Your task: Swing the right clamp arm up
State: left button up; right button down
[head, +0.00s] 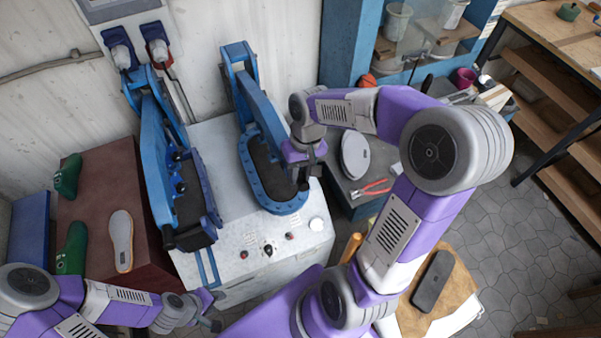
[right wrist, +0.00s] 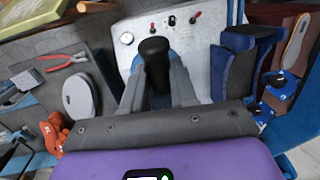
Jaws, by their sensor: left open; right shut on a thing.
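The right clamp arm (head: 262,112) is a blue bar on the white machine. It slopes from its rear bracket down towards the front, above a blue oval frame (head: 274,206) with a dark pad. My right gripper (head: 304,180) is at the arm's front end. In the right wrist view its grey fingers (right wrist: 158,88) are shut on a black handle (right wrist: 153,50). The handle's lower part is hidden between the fingers. The left clamp arm (head: 158,165) stands beside it, also blue. My left gripper (head: 213,312) is open and empty, low at the left, apart from the machine.
The white machine top (head: 225,150) has knobs and a round gauge (head: 316,224) at its front. A maroon table (head: 97,205) with green shoe lasts (head: 70,250) and a sole (head: 121,240) stands left. Red pliers (head: 370,189) and a grey oval pad (head: 355,155) lie right.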

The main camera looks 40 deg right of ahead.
jog(key=shift+g, duration=0.8)
jog(key=p+v, duration=0.1)
jog(key=v, duration=0.1)
jog(key=p+v, duration=0.2)
jog(key=v, duration=0.1)
jog(key=a+p+v, duration=0.1)
jog(key=p+v, duration=0.1)
jog(key=v, duration=0.1)
jog(key=shift+w+d+r, duration=0.1)
jog(key=shift+w+r, duration=0.1)
jog(key=shift+w, duration=0.2)
jog(key=w+r+g, duration=0.1)
jog(key=w+r, duration=0.2)
jog(key=r, duration=0.3)
jog(key=w+d+r+g+y, duration=0.1)
jog(key=w+r+g, duration=0.1)
jog(key=r, duration=0.4)
jog(key=shift+w+d+r+p, duration=0.25)
jog(key=shift+w+r+p, duration=0.15)
jog(key=shift+w, duration=0.35)
jog(key=c, duration=0.9)
grip_release()
jog(key=shift+s+f, duration=0.1)
